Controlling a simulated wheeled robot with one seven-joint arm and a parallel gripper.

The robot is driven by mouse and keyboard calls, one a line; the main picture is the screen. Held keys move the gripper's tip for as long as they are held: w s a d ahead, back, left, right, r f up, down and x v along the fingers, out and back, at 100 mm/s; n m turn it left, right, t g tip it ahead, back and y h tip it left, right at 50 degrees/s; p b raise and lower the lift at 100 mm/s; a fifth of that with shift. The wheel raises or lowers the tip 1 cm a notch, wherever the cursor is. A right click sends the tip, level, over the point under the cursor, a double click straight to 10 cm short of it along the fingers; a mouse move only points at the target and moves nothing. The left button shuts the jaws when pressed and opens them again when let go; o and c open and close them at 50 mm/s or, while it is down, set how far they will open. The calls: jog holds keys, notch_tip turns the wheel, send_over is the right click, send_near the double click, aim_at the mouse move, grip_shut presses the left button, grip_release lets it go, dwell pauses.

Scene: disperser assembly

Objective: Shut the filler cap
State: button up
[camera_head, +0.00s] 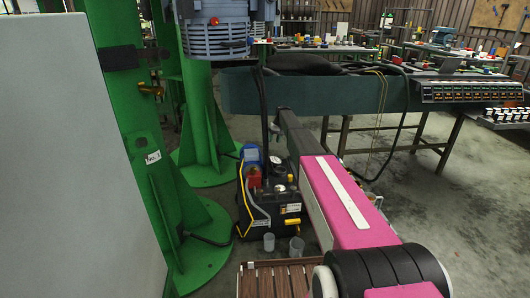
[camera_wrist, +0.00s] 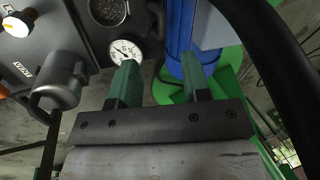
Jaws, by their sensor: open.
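In the wrist view my gripper (camera_wrist: 160,62) is open and empty, its two green fingers spread apart above the black pump unit. A round opening with a grey mesh-like inside (camera_wrist: 107,11), which looks like the filler, is at the top edge, beyond the left fingertip. A dark curved piece (camera_wrist: 158,20) stands to its right; I cannot tell whether it is the filler cap. In the head view the black unit (camera_head: 268,212) stands on the floor, below and left of my arm. The filler cap cannot be made out there, and my fingers are not clear.
A pressure gauge (camera_wrist: 122,51) is close to the left fingertip. A grey cylinder (camera_wrist: 60,80) and a white knob (camera_wrist: 17,25) are at the left. A blue cylinder (camera_wrist: 188,40) is beyond the right finger. Green columns (camera_head: 205,120) stand left of the unit; a workbench (camera_head: 350,95) is behind.

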jog(key=x, duration=1)
jog(key=shift+f, duration=0.4)
jog(key=shift+w+a, duration=0.1)
jog(key=shift+w, duration=0.05)
grip_shut()
